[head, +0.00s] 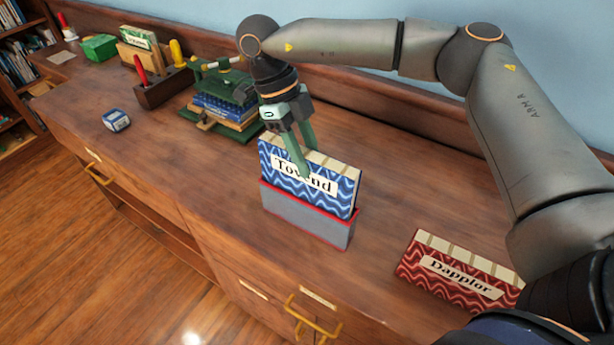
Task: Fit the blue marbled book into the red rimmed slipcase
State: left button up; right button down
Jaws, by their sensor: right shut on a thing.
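The blue marbled book (340,190) stands upright on the wood counter, its lower part inside the grey slipcase (303,218) with the red rim. Its upper part, with a white label partly hidden by a finger, sticks out above the rim. My right gripper (302,165) comes down from above and is shut on the book, one green finger across the label. The far finger is partly hidden behind the book. My left gripper is not in view.
A red marbled book (459,274) lies at the right. A green press (222,95) with stacked books stands behind left. A small blue box (116,120), a wood tool holder (163,86) and a green box (99,47) are farther left. The counter's front left is clear.

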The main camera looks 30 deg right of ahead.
notch_tip(320, 180, down, 4)
jog(key=shift+f, duration=0.1)
dwell(0.4)
jog(key=shift+f, duration=0.6)
jog(key=c, duration=0.5)
grip_release()
jog(key=shift+r, duration=0.25)
jog(key=v, duration=1.2)
jog(key=shift+s+a+r, duration=0.1)
jog(key=shift+r, duration=0.3)
jog(key=shift+f, duration=0.1)
